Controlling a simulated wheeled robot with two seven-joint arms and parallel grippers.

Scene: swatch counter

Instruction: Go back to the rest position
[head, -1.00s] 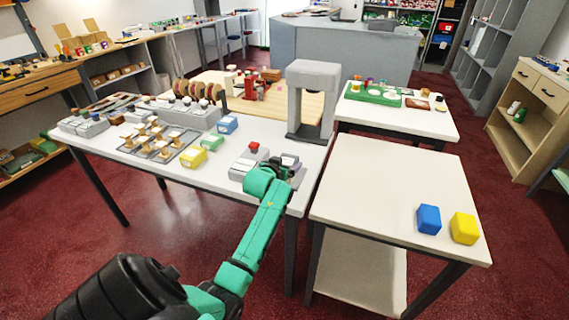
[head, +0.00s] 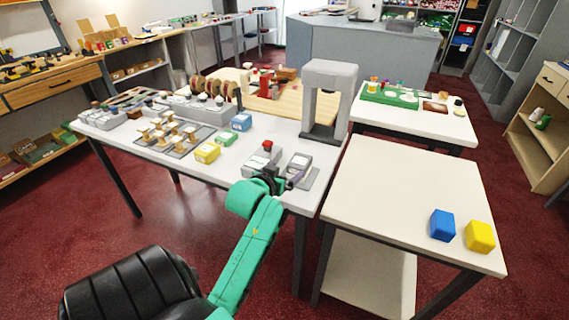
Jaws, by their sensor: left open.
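My left gripper (head: 282,180) is at the front edge of the white table (head: 230,172), at the end of my green arm. It is open, and I see nothing held in it. It is just in front of a grey block with a red knob (head: 267,146) and a second grey block (head: 299,162), and partly covers their base. I cannot tell whether it touches them. My right gripper is not in view.
Yellow (head: 207,152), green (head: 226,138) and blue (head: 241,121) blocks lie on the white table. A grey arch (head: 329,92) stands at its right end. A side table (head: 390,190) holds a blue box (head: 442,225) and a yellow box (head: 480,236). Red floor is open in front.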

